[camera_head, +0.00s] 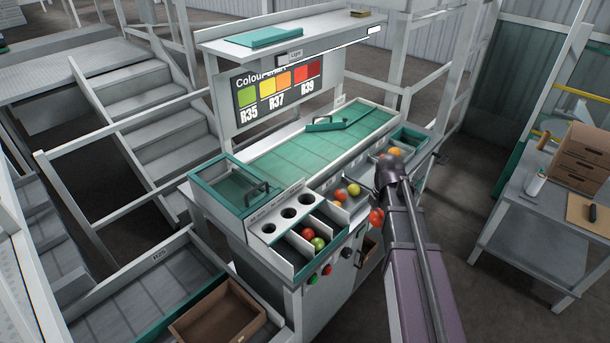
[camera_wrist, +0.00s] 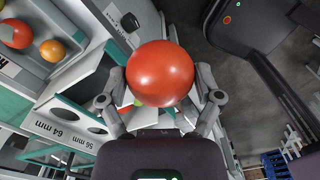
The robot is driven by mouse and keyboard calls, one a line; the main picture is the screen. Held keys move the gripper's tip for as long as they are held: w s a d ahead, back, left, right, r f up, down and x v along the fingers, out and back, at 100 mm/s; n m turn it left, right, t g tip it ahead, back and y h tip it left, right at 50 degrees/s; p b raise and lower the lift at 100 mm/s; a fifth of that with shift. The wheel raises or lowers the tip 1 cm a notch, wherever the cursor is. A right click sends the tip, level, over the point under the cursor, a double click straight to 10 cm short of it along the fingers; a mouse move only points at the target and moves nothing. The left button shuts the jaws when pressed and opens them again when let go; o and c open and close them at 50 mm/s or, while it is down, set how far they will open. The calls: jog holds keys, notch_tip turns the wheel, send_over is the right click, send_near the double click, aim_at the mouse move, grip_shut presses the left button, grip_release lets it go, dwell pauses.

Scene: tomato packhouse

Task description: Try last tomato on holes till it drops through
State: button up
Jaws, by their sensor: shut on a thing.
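My gripper (camera_wrist: 160,88) is shut on a large red tomato (camera_wrist: 160,73), one finger on each side. In the head view the held tomato (camera_head: 376,217) hangs in the air at the station's front, right of the gauge plate; my arm hides most of the gripper. The white gauge plate (camera_head: 277,224) has three round holes in a row, all apart from the tomato. In the wrist view, labels 64 mm and 56 mm show on the plate (camera_wrist: 66,116). Under the holes, bins hold a red tomato (camera_head: 307,233) and a greenish one (camera_head: 318,243).
An orange tomato (camera_head: 395,151) lies farther right. Red and green buttons (camera_head: 327,270) are on the front panel.

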jog(key=shift+w, duration=0.1)
jog(key=w+a+r+n+p, duration=0.1)
jog(key=w+a+r+p, duration=0.1)
jog(key=w+a, duration=0.4)
jog(key=w+a+r+n+p, duration=0.1)
jog(key=w+a, duration=0.5)
jog(key=a, duration=1.1)
jog(key=shift+w+r+n+t+h+p, duration=0.3)
jog(key=shift+w+r+n+t+p, duration=0.1)
jog(key=shift+n, duration=0.1)
jog(key=shift+f, duration=0.2)
jog(key=shift+f+b, duration=3)
jog(key=shift+b, duration=0.2)
jog(key=o, duration=0.6)
jog(key=shift+c, duration=0.2)
